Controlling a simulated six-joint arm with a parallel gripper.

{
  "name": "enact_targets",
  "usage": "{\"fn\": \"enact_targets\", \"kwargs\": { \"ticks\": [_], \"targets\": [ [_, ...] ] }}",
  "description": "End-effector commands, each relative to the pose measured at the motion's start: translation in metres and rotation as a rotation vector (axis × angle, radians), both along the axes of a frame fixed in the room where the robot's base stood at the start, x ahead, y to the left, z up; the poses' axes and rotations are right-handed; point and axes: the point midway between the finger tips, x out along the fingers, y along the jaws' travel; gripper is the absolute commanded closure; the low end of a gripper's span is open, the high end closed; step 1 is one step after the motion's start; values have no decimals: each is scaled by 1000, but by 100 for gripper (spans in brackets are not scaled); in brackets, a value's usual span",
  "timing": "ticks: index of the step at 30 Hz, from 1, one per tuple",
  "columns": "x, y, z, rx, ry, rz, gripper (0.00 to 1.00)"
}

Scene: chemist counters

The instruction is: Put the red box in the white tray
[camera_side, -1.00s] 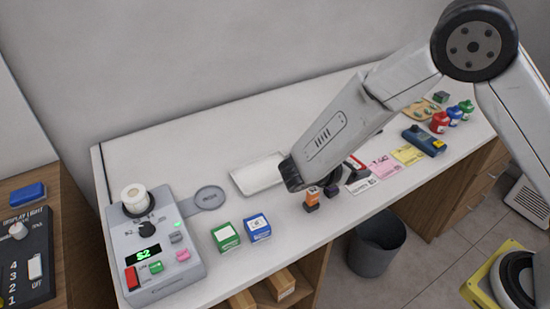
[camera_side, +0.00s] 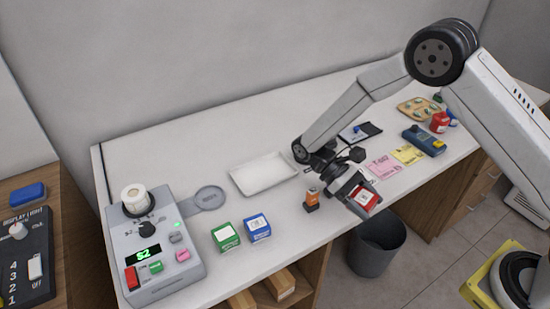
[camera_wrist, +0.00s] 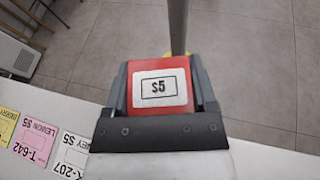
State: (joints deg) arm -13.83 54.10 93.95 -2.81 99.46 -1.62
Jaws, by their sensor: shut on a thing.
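My gripper (camera_side: 354,191) is shut on the red box (camera_side: 363,200), which has a white label. It holds the box above the front edge of the counter, right of the orange bottle. The white tray (camera_side: 240,181) lies on the counter to the left of my gripper, toward the back, and looks empty.
A small orange bottle (camera_side: 312,196) stands between tray and gripper. Blue (camera_side: 258,228) and green (camera_side: 225,236) boxes stand in front of the tray. Paper slips (camera_side: 381,165) lie to the right. A grey bin (camera_side: 376,245) stands on the floor below.

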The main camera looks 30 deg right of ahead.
Motion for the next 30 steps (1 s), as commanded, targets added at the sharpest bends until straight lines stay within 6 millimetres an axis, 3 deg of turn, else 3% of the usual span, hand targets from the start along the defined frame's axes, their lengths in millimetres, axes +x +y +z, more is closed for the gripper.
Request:
{"fn": "enact_targets", "kwargs": {
  "ticks": [14,30],
  "targets": [
    [-1,39,4,1,0,-612,88],
    [36,83,27,-1,-2,-1290,88]
  ]
}}
